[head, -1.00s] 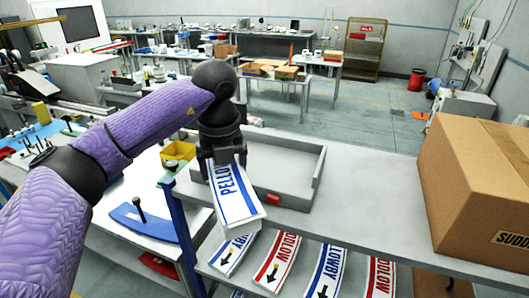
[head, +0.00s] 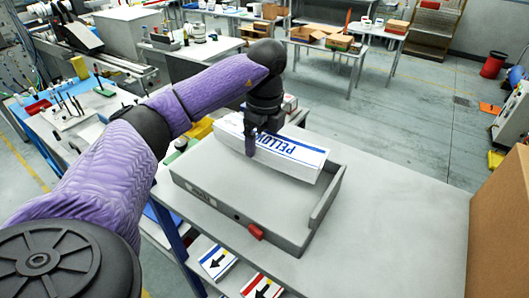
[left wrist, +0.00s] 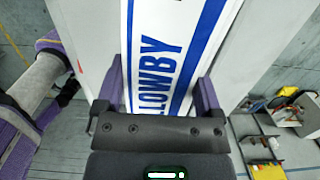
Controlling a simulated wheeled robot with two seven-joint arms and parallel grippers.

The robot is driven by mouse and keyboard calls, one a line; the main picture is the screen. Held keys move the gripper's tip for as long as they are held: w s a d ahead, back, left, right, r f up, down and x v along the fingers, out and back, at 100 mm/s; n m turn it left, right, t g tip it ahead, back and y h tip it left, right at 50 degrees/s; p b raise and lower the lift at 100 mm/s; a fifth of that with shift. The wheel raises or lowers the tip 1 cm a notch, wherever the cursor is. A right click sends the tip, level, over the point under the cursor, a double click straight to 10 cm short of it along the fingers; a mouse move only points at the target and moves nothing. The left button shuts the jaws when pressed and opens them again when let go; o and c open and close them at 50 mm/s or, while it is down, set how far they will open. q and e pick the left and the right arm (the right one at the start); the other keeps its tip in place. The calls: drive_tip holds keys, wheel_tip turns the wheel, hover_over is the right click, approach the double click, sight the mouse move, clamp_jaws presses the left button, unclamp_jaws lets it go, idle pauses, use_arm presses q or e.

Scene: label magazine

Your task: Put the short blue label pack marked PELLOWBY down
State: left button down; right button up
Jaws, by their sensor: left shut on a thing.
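The blue-and-white label pack (head: 296,156) shows part of the word PELLOWBY and is curved and thick. It is at the far side of the grey magazine tray (head: 225,207), over its back part. I cannot tell whether it touches the tray. My left gripper (head: 251,142) is shut on the pack from above. In the left wrist view the pack (left wrist: 160,45) lies between the two fingers, with the letters LOWBY readable. The tray has a red latch (head: 255,231) at its front. My right gripper is not in view.
The grey table top (head: 400,215) is clear to the right of the tray. A cardboard box (head: 497,225) stands at the right edge. More label packs (head: 217,262) lie on a lower shelf in front. A yellow bin (head: 200,129) is behind on the left.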

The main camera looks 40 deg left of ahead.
use_arm(q)
wheel_tip(320, 180, down, 5)
drive_tip(key=shift+w+a+r+p, duration=0.1)
drive_tip(key=shift+w+r+p, duration=0.05)
drive_tip(key=shift+p, duration=0.4)
drive_tip(key=shift+c, duration=0.3)
unclamp_jaws()
drive_tip(key=shift+o, duration=0.3)
drive_tip(key=r, duration=0.2)
drive_tip(key=r+b, duration=0.1)
drive_tip(key=r, duration=0.4)
drive_tip(key=shift+d+r+b, duration=0.3)
drive_tip(key=shift+d+b, duration=0.05)
drive_tip(key=shift+d, duration=0.05)
wheel_tip(320, 180, up, 4)
drive_tip(key=p, duration=0.1)
hover_over(261, 167)
drive_tip(key=d, duration=0.1)
drive_tip(key=shift+r, duration=0.15)
